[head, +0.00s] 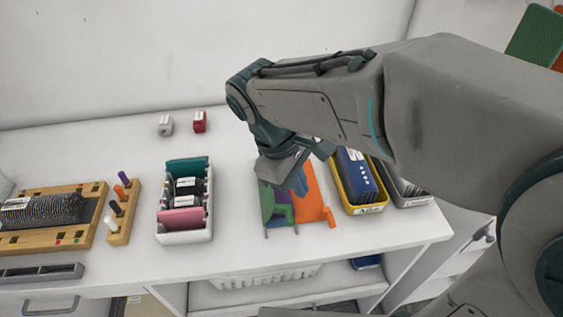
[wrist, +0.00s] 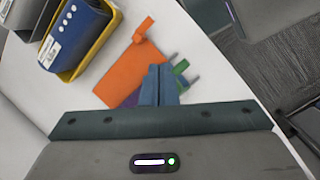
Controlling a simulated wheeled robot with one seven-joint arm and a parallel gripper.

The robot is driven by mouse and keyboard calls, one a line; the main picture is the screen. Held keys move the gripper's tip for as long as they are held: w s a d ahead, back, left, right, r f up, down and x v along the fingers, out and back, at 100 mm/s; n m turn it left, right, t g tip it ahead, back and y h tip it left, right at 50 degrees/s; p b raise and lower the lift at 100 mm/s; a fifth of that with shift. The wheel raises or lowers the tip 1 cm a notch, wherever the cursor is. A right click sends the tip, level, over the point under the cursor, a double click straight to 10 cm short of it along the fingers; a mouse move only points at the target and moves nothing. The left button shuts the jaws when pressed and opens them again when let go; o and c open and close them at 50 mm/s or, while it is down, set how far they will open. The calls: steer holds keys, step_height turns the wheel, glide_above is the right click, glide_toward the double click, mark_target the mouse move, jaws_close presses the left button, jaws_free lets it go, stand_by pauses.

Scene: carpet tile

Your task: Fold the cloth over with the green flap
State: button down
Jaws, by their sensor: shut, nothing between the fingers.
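The cloth (head: 312,195) lies on the white table near the front edge. Its orange part is on the right, with a small orange tab at the near right corner, and also shows in the wrist view (wrist: 125,72). A purple part shows on the left. The green flap (head: 280,213) lies at the near left and shows in the wrist view (wrist: 181,67), partly behind my fingers. My gripper (head: 300,186) has blue fingers, shut and empty, over the middle of the cloth. It also shows in the wrist view (wrist: 160,70). I cannot tell whether the fingertips touch the cloth.
A yellow bin (head: 366,209) with blue packets stands close right of the cloth, with a grey bin (head: 413,201) beyond. A white bin (head: 186,237) is to the left. Farther left are a wooden peg stand (head: 121,232) and a wooden tray (head: 45,243). Two small blocks stand behind.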

steer(key=s+a+r+n+t+h+p, duration=0.1)
steer(key=s+a+r+n+h+p, duration=0.15)
steer(key=a+n, duration=0.7)
steer(key=w+d+f+m, duration=0.1)
steer(key=d+f, duration=0.4)
steer(key=f, duration=0.5)
steer(key=shift+d, duration=0.2)
steer(key=shift+w+f, duration=0.1)
steer(key=shift+w, duration=0.05)
